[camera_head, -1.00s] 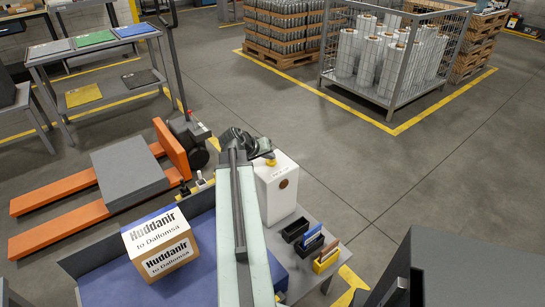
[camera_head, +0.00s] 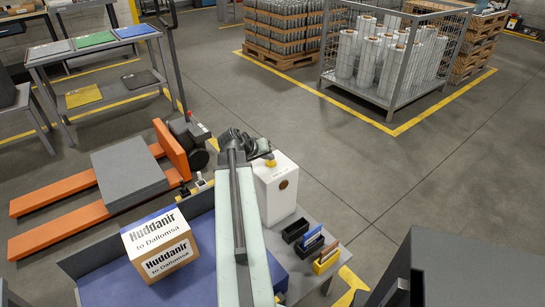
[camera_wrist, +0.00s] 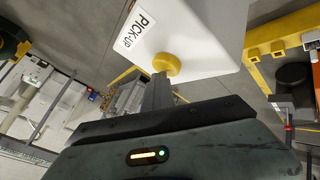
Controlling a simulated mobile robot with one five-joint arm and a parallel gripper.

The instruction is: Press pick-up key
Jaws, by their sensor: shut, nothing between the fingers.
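A white box (camera_head: 277,190) stands on the grey stand at the right end of the blue surface. In the wrist view, the box (camera_wrist: 200,28) carries a label (camera_wrist: 135,30) reading "PICK-UP" and a round yellow key (camera_wrist: 166,63).
A carton (camera_head: 158,243) marked "Huddanir to Dallomsa" sits on the blue surface (camera_head: 205,245) left of my arm. Small black, blue and yellow holders (camera_head: 326,262) stand right of the white box. An orange pallet truck (camera_head: 60,234) is at left.

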